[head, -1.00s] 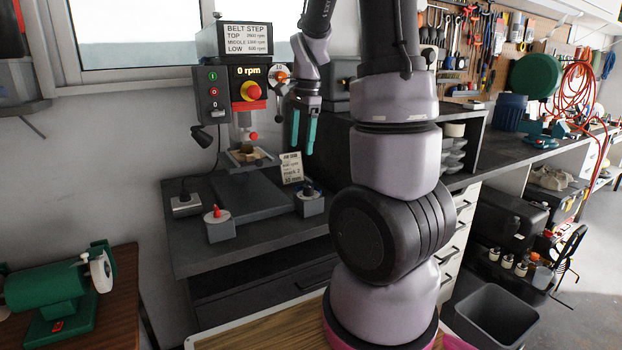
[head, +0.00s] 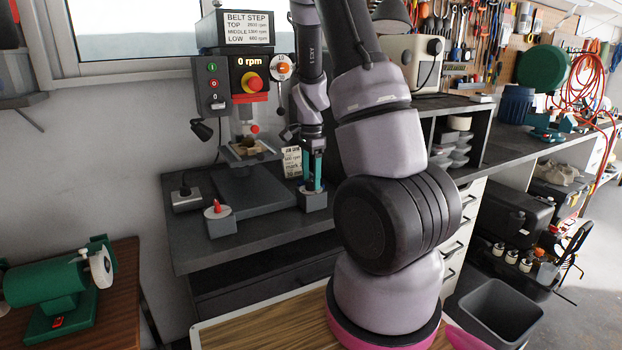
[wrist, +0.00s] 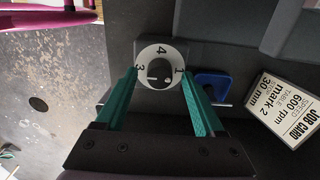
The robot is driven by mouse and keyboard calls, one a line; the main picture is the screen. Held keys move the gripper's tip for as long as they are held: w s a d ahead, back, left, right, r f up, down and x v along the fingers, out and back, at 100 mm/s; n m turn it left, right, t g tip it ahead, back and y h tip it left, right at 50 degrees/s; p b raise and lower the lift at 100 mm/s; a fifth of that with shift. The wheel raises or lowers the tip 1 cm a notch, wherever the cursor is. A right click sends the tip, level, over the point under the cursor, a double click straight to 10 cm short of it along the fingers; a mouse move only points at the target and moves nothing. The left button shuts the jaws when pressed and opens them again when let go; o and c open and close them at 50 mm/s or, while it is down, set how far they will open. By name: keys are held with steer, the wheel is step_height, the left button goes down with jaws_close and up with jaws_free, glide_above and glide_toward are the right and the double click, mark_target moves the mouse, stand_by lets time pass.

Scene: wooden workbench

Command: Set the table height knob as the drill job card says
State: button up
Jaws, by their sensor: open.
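A round white dial with a dark knob (wrist: 158,72) sits on a grey box in the wrist view. The figures 4, 3 and 1 show around it; no 2 is visible. A pale mark shows on the knob, but its exact setting is hard to read. My gripper (wrist: 160,80) is open, its teal fingers on either side of the dial. In the head view my gripper (head: 315,183) is just above the grey box (head: 312,202), hiding its top. The job card (wrist: 290,103) reads 600 rpm, table mark 2, 30 mm; it also stands behind my gripper (head: 291,162).
The drill press (head: 250,85) shows 0 rpm, with an orange dial (head: 284,67) on its right. A box with a red knob (head: 219,216) stands at the bench front. A blue part (wrist: 212,85) lies close to the right finger in the wrist view.

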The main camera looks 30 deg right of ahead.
steer(key=shift+f, duration=0.3)
jaws_close()
steer(key=shift+n, duration=0.3)
